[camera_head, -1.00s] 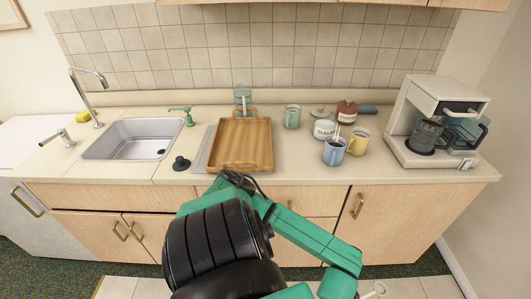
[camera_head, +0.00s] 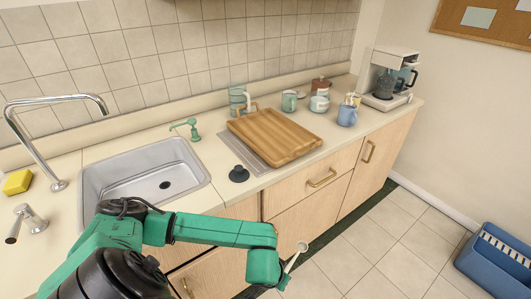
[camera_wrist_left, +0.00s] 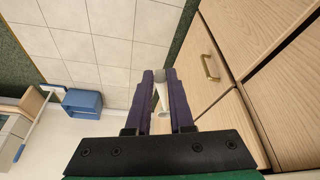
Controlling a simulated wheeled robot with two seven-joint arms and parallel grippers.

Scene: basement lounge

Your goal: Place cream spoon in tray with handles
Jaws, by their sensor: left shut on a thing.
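The cream spoon (camera_head: 297,255) is held in the air in front of the cabinets, below counter height. In the left wrist view the spoon (camera_wrist_left: 160,98) lies between the two dark fingers of my left gripper (camera_wrist_left: 159,77), which is shut on it. In the head view my left arm reaches in from the lower left and the fingers are mostly hidden. The wooden tray with handles (camera_head: 272,133) lies empty on the counter, right of the sink, farther back and above the spoon. My right gripper is not in view.
The sink (camera_head: 150,180), green soap dispenser (camera_head: 188,128) and black stopper (camera_head: 239,174) are left of the tray. A green mug (camera_head: 289,101), sugar jar (camera_head: 319,103) and blue mug (camera_head: 347,115) stand right of it. A blue bin (camera_head: 495,262) is on the floor at right.

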